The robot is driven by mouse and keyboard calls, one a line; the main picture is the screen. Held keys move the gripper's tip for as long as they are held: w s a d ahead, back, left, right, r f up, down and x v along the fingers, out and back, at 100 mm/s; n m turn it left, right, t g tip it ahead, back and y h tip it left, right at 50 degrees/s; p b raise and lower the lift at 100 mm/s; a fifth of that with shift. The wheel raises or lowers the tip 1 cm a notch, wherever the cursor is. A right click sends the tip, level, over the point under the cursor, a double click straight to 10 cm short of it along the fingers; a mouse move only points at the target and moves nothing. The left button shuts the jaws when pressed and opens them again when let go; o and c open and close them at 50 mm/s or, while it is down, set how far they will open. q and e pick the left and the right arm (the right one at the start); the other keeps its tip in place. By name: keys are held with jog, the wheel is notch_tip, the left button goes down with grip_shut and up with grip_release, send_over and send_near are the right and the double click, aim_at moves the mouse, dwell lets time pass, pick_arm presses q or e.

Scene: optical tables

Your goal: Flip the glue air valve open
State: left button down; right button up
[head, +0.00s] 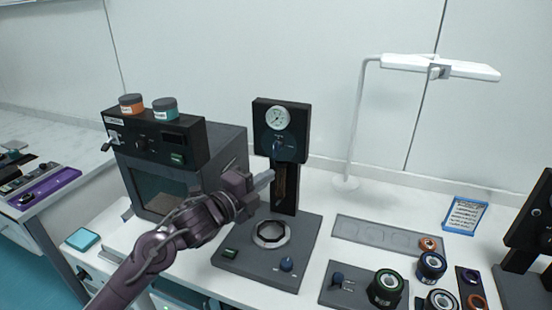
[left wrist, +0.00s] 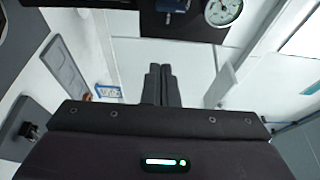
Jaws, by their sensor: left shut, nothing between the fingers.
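The glue station (head: 266,128) is a dark upright with a round white gauge (head: 278,118) and a small blue valve lever (head: 280,150) under it. In the left wrist view the gauge (left wrist: 222,10) is at the top right, and a blue part (left wrist: 172,5), likely the lever, is cut by the top edge. Which way the lever is set is too small to tell. My left gripper (head: 268,178) is shut and empty, just below and left of the lever, in front of the upright. Its closed fingers (left wrist: 162,82) show in the left wrist view. My right gripper is out of view.
The station's base has a round ring seat (head: 271,234) and a blue knob (head: 287,264). A dark oven-like box (head: 180,160) stands left, with two jars on top. A white lamp (head: 440,68) stands behind right. Several ringed parts (head: 385,287) lie front right.

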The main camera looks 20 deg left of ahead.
aim_at(275, 149)
pick_arm(q)
jog(key=shift+w, duration=0.1)
jog(key=p+x, duration=0.4)
jog(key=x, duration=0.6)
jog(key=shift+w+d+r, duration=0.15)
jog(key=a+p, duration=0.1)
jog(key=a, duration=0.1)
jog(key=a+p, duration=0.1)
jog(key=shift+s+a, duration=0.2)
jog(key=shift+a, duration=0.55)
jog(key=shift+f, duration=0.25)
jog(key=shift+d, duration=0.15)
jog(key=shift+m, duration=0.3)
